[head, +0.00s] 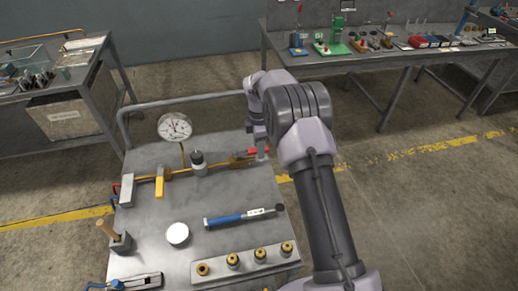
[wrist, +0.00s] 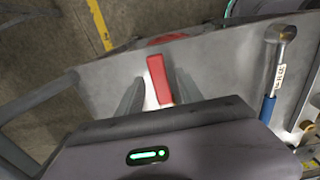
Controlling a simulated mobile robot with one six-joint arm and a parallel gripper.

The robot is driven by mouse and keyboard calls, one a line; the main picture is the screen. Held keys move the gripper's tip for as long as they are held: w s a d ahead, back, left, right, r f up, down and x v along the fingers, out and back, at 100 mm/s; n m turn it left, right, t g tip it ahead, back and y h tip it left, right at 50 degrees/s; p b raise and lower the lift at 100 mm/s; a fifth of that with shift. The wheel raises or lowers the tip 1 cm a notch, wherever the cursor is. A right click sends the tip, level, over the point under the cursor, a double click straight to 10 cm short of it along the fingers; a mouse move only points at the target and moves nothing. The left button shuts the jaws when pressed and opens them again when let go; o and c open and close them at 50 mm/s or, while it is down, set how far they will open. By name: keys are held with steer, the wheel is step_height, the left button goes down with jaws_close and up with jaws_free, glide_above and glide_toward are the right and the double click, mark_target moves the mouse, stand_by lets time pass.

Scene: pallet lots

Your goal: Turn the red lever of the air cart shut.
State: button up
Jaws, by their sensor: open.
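The air cart (head: 150,225) is a grey metal-topped cart in the head view. A brass pipe (head: 222,165) runs across its top. The red lever (head: 250,152) is at the pipe's right end, partly hidden by my arm and gripper, and looks roughly in line with the pipe. In the wrist view the red lever (wrist: 160,80) lies between the two fingers of my gripper (wrist: 159,92). The fingers are open, with a gap on each side; whether either touches it, I cannot tell. The lever's pivot end is hard to make out.
A yellow lever (head: 160,182), a pressure gauge (head: 175,127) and a black-topped fitting (head: 198,163) stand along the pipe. A blue-handled wrench (head: 240,217) and a block of brass fittings (head: 245,263) lie nearer. A handrail (head: 180,101) borders the cart's far side.

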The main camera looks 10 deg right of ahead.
jaws_close()
stand_by(1.4)
